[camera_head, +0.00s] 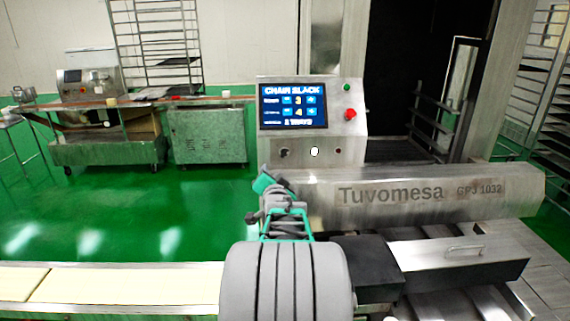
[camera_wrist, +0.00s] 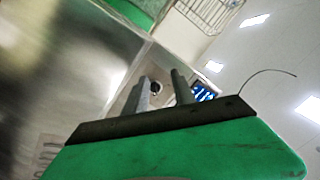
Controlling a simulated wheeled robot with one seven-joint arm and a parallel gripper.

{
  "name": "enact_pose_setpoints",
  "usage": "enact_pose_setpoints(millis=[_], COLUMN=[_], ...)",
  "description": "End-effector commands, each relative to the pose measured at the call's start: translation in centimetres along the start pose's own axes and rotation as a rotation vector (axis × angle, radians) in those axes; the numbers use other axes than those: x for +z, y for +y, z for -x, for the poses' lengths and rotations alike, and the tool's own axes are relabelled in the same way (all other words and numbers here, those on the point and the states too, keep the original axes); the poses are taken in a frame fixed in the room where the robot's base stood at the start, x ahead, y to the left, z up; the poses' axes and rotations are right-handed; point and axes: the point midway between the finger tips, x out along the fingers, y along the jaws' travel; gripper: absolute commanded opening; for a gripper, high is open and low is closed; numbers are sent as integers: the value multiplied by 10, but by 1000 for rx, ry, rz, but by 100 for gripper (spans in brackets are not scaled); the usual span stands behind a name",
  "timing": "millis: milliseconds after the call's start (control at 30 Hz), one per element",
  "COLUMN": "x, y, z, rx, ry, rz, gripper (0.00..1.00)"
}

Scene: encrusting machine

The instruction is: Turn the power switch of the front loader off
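The front loader is a steel machine marked Tuvomesa GPJ 1032 (camera_head: 430,194). Its upright control box (camera_head: 350,92) carries a lit screen (camera_head: 293,106). Below the screen is a row with a dark knob (camera_head: 284,153), a white round button (camera_head: 314,151) and a small dark red one (camera_head: 338,151). Which is the power switch cannot be read. My gripper (camera_head: 265,184) is below and left of this row, apart from it. In the wrist view its two grey fingers (camera_wrist: 160,77) stand apart with nothing held; a dark round knob (camera_wrist: 155,88) shows beyond, between them.
The steel body (camera_head: 325,200) extends right, close to my gripper. A conveyor with pale sheets (camera_head: 120,284) is at lower left. Green floor (camera_head: 150,215) is clear behind it.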

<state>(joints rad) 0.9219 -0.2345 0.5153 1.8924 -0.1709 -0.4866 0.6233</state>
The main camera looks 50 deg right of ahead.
Motion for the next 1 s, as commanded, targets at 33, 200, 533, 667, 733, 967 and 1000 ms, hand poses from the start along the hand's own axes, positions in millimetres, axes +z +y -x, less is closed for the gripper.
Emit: enact_pose_setpoints(millis=[33, 200, 533, 667, 733, 967, 1000], x=[-18, -45, -53, -54, -54, -54, -54], y=[18, 30, 28, 28, 27, 28, 28], z=[-4, -12, -68, -80, -83, -83, -83], rx=[1, -15, -16, -15, -16, -16, -16], ry=[57, 136, 134, 134, 135, 134, 134], rz=[-32, -73, -71, -70, -69, -69, -69], gripper=[31, 31, 31, 31, 31, 28, 24])
